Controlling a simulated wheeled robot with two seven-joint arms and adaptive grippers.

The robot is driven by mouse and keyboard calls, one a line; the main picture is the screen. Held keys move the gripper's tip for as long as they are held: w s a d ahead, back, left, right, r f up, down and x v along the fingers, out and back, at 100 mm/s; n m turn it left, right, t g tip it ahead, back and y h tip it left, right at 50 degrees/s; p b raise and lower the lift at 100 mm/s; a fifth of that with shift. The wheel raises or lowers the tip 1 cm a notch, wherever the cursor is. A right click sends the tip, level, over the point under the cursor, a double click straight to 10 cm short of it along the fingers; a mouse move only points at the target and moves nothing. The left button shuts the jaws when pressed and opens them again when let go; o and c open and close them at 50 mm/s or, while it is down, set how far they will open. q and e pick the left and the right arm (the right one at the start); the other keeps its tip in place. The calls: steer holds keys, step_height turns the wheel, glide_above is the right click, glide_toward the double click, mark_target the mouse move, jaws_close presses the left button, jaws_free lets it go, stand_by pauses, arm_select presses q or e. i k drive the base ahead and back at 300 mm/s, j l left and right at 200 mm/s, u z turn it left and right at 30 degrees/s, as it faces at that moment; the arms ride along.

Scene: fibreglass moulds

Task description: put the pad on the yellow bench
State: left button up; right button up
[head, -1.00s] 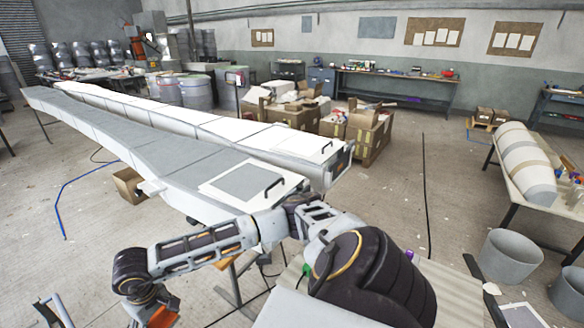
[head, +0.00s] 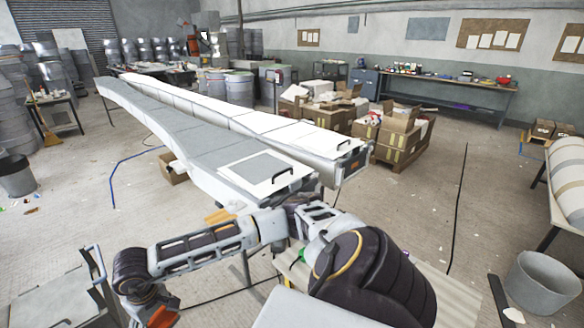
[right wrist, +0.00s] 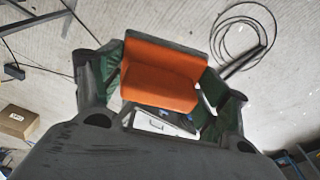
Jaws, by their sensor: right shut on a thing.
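The orange pad (right wrist: 160,84) is between the fingers of my right gripper (right wrist: 166,72), which is shut on it in the right wrist view. The dark fingers with green parts sit on either side of it. In the head view my right arm reaches across to the lower left, and a bit of orange, likely the pad (head: 161,317), shows at the bottom edge. A small yellow surface (head: 217,217) shows behind my arm; I cannot tell whether it is the yellow bench. My left gripper is out of view.
Long grey and white moulds (head: 205,143) stretch behind my arm. A grey cart (head: 62,300) with an upright handle stands at the lower left. A cardboard box (head: 172,168) lies below the moulds. The floor to the left is mostly open.

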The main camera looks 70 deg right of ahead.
mark_target(447, 308)
steer(key=k, duration=0.4)
steer(key=k+l+z, duration=0.1)
steer(key=z, duration=0.35)
steer(key=l+z, duration=0.1)
steer(key=z, duration=0.3)
steer(key=k+l+z, duration=0.1)
steer(key=z, duration=0.3)
steer(key=l+z, duration=0.15)
steer(key=z, duration=0.25)
steer(key=l+z, duration=0.15)
steer(key=z, duration=0.25)
steer(key=k, duration=0.05)
